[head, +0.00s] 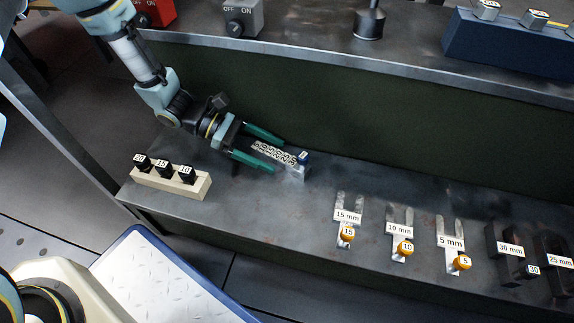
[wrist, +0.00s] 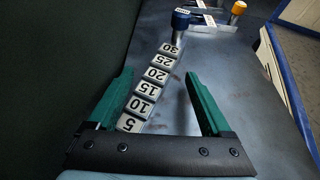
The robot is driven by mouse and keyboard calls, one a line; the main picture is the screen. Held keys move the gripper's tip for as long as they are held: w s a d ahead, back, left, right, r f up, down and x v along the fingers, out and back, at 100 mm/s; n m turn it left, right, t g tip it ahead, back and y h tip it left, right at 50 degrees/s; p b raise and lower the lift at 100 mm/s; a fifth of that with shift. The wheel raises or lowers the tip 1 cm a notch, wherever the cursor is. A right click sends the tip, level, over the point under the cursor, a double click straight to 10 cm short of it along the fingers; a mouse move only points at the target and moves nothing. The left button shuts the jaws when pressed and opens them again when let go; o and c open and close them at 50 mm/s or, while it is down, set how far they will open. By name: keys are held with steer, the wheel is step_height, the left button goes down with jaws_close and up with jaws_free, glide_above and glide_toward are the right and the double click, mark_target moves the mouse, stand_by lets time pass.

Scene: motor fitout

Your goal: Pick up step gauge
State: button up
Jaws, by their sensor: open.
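The step gauge (head: 274,153) lies on the dark metal bench, a row of pale numbered steps with a blue knob at its right end. In the wrist view the step gauge (wrist: 152,88) shows steps marked 5 to 30, and its blue-topped post (wrist: 180,24) stands at the far end. My gripper (head: 270,153) is open, with green fingers on either side of the gauge. In the wrist view my gripper (wrist: 158,88) has the near steps between its fingers, and the far end reaches past the fingertips. I cannot tell whether either finger touches it.
A wooden block (head: 170,180) with several black-knobbed pieces stands at left. Flat forked gauges marked 15 mm (head: 347,216), 10 mm (head: 400,229) and 5 mm (head: 450,238) lie to the right, with dark blocks (head: 508,250) beyond. A raised shelf (head: 300,55) runs behind.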

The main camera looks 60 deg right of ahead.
steer(key=shift+s+d+f, duration=0.15)
steer(key=shift+s+d, duration=0.05)
steer(key=shift+s, duration=0.35)
steer(key=shift+f, duration=0.1)
jaws_close()
steer(key=shift+w, duration=0.1)
stand_by(0.8)
